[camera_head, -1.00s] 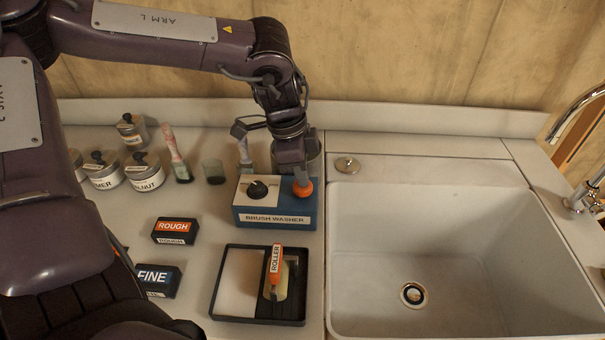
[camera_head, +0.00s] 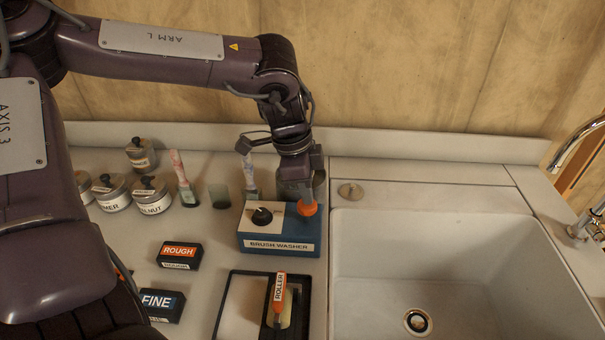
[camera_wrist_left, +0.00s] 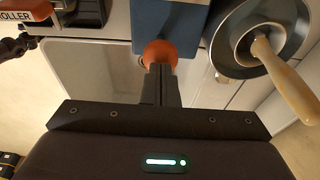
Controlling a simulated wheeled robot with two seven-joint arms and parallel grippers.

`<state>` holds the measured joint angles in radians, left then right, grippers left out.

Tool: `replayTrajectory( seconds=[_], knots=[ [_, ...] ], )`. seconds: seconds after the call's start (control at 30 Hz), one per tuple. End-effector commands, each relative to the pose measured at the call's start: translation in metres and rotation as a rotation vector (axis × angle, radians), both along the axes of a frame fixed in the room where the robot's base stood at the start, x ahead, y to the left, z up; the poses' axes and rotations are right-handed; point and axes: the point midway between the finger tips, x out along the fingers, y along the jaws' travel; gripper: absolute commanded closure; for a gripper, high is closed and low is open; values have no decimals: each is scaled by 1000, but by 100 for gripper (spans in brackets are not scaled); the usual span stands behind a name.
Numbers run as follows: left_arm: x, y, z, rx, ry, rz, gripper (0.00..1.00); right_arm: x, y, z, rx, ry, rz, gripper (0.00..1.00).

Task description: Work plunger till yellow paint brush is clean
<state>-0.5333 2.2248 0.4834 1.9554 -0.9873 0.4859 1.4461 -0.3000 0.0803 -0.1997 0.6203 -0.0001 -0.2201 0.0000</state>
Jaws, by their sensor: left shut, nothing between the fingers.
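The blue brush washer (camera_head: 285,244) stands on the counter left of the sink. It has a black dial (camera_head: 262,216) and an orange plunger knob (camera_head: 307,208), which also shows in the left wrist view (camera_wrist_left: 160,52). My left gripper (camera_head: 303,198) is shut and empty, pointing down with its fingertips at the knob, seemingly touching it; it also shows in the left wrist view (camera_wrist_left: 160,72). In that view a wooden handle (camera_wrist_left: 285,80) leans out of a round metal pot (camera_wrist_left: 297,35). I cannot tell whether it belongs to the yellow brush. My right gripper is out of view.
The sink (camera_head: 450,255) lies to the right. Lidded tins (camera_head: 152,195) and brushes (camera_head: 183,178) stand at the back left. The ROUGH block (camera_head: 180,255), FINE block (camera_head: 161,304) and roller tray (camera_head: 240,305) lie in front.

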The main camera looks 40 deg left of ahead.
Motion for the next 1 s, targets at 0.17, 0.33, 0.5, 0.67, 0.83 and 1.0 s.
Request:
replayTrajectory(
  seconds=[0.17, 0.33, 0.5, 0.67, 0.83, 1.0],
  knots=[
    [0, 0, 0, 0, 0, 0, 100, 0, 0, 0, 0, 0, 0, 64],
    [0, 0, 0, 0, 0, 0, 100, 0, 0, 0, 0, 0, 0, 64],
    [0, 0, -3, 0, 0, 0, 100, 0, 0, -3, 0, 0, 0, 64],
    [0, 0, -13, 0, 0, 0, 100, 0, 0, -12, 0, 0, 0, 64],
    [0, 0, -23, 0, 0, 0, 100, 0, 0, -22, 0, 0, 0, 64],
    [0, 0, -34, 1, 1, 0, 100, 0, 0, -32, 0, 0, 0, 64]
  ],
)
